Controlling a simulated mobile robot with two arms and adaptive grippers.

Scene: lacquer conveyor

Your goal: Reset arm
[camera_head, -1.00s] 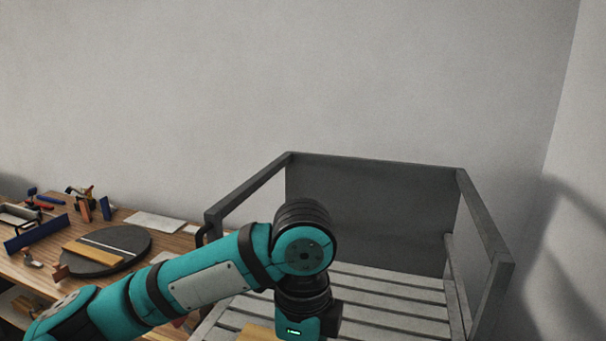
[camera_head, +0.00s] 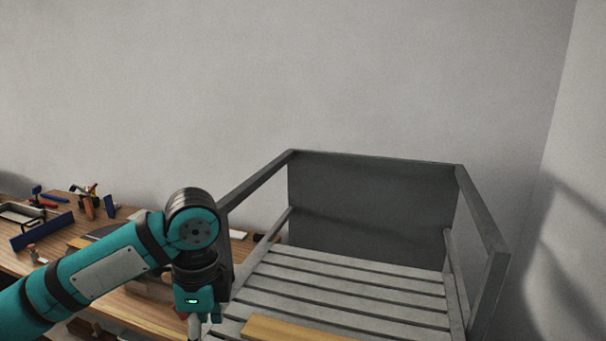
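My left arm comes in from the lower left, and its teal and black wrist hangs at the left side of the slatted grey conveyor (camera_head: 350,290). Only the top of my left gripper (camera_head: 204,328) shows at the bottom edge. Its fingers are cut off, so I cannot tell whether it is open or shut. A light wooden board (camera_head: 290,330) lies on the near slats, to the right of this gripper and apart from the visible part of it. My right arm and gripper are out of view.
A wooden workbench (camera_head: 150,312) on the left carries a blue bar (camera_head: 42,231), several tools and a dark round plate partly hidden by my arm. Grey side rails (camera_head: 485,215) and a dark end panel (camera_head: 370,210) frame the conveyor. Its far slats are clear.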

